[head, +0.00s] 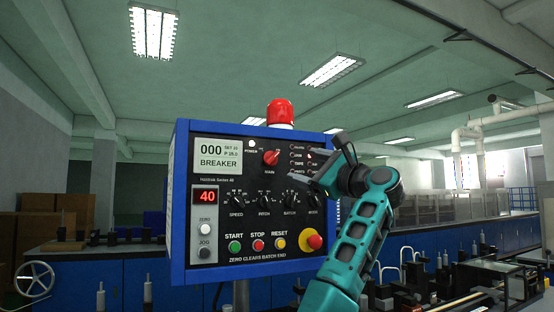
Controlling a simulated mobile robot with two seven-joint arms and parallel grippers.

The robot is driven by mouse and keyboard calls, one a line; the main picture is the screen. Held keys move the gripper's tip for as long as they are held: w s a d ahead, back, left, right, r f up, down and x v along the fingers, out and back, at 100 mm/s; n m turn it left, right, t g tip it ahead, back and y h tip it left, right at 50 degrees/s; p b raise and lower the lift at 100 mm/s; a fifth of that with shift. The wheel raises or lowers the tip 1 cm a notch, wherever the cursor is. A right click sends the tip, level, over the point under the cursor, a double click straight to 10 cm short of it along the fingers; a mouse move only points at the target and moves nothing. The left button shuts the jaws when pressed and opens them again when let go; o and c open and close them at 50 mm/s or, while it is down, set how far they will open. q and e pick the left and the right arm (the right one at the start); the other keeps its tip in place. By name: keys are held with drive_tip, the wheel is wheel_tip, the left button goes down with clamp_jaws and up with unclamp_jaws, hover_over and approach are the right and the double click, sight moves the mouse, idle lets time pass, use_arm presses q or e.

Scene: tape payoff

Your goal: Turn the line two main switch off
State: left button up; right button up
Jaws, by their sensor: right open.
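A blue-framed control panel (183,215) stands in the middle of the head view. Its main switch (271,157) is a red rotary knob labelled MAIN, near the top middle. The knob is tilted, with its upper end toward the right. My right gripper (303,167) is open and empty in front of the panel, just right of the knob and apart from it in the picture. It covers part of the indicator lamps at the panel's upper right. My left gripper is not in view.
A red beacon (280,112) sits on top of the panel. A grey display (222,152) reads 000 and BREAKER; a red readout (206,196) shows 40. Black dials, coloured buttons and a red emergency stop (314,242) lie below the switch. Blue benches stand behind.

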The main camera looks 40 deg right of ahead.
sight(274, 158)
drive_tip(key=p+x, duration=0.2)
drive_tip(key=x, duration=0.8)
drive_tip(key=shift+w, duration=0.2)
drive_tip(key=c, duration=1)
